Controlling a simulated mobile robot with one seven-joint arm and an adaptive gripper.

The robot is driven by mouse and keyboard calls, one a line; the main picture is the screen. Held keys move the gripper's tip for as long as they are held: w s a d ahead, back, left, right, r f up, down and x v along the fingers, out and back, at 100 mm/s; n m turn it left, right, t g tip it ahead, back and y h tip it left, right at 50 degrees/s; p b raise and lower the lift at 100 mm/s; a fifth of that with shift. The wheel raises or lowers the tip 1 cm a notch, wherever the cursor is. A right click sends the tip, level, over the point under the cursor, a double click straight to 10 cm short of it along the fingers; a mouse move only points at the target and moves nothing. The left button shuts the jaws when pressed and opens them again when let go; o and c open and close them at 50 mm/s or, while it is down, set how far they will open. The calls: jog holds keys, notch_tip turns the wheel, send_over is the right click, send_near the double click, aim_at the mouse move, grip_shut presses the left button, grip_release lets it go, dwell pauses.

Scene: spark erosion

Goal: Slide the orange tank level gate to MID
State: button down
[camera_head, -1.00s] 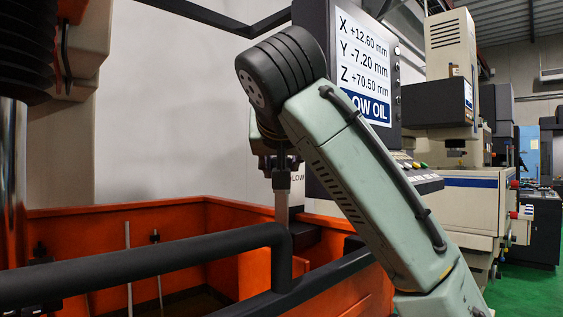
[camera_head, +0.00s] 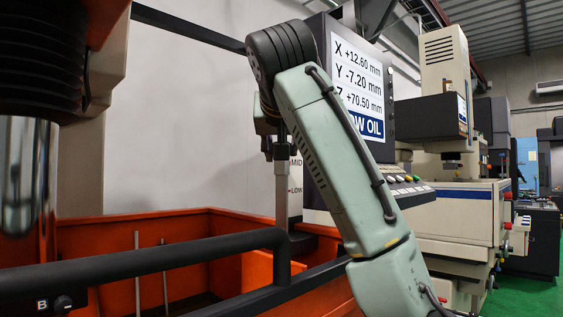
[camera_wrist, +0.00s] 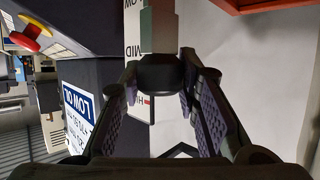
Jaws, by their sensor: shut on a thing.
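The tank level gate shows in the head view as an upright grey metal bar (camera_head: 281,200) at the tank's back right corner. In the wrist view its grey post (camera_wrist: 158,28) ends in a black knob (camera_wrist: 160,73). My gripper (camera_wrist: 160,78) is shut around this knob, one finger on each side. In the head view my gripper (camera_head: 279,150) is at the bar's top, partly hidden by my arm. The white level label (camera_head: 295,175) beside it reads MID above LOW. The bar's top is near the height of MID; exact alignment cannot be told.
The orange tank (camera_head: 235,222) is open, with thin rods inside. A thick black rail (camera_head: 150,265) crosses in front. The display console (camera_head: 355,80) reads LOW OIL and stands close to the right of the gate, behind my arm. Another machine (camera_head: 465,190) stands farther right.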

jog(key=shift+r, duration=0.2)
jog(key=c, duration=1.2)
grip_release()
jog(key=v, duration=0.7)
jog(key=shift+s, duration=0.3)
